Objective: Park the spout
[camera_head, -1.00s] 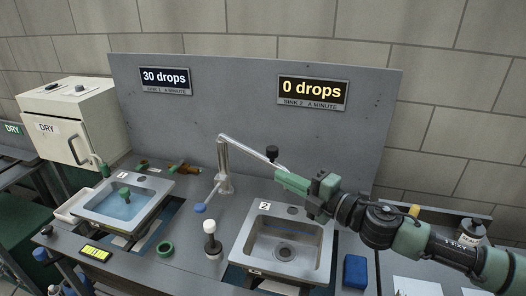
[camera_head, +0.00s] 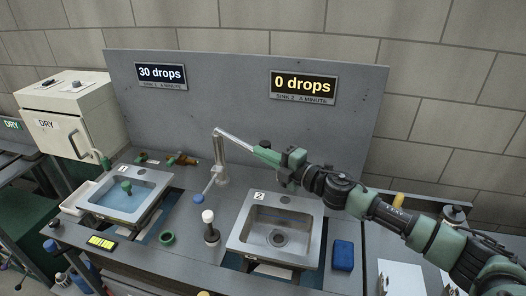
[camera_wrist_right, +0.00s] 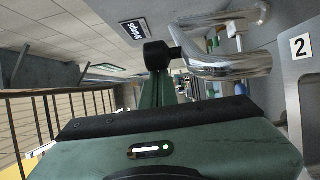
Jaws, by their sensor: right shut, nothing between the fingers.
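The silver spout (camera_head: 235,140) tops an upright post behind and between the two sinks. It reaches right, towards the back of sink 2. My right gripper (camera_head: 257,151), green and shut with nothing in it, is at the right end of the visible spout and hides what lies behind it. The chrome pipe (camera_wrist_right: 222,62) also shows close up in the right wrist view, beside a black tip (camera_wrist_right: 158,55) in front of the green jaws. I cannot tell whether they touch. Sink 2 (camera_head: 240,236) holds no visible standing water. My left gripper is not in view.
Sink 1 (camera_head: 151,216), at the left, holds blue water. A sign reads 30 drops (camera_head: 160,76) and another reads 0 drops (camera_head: 303,87).

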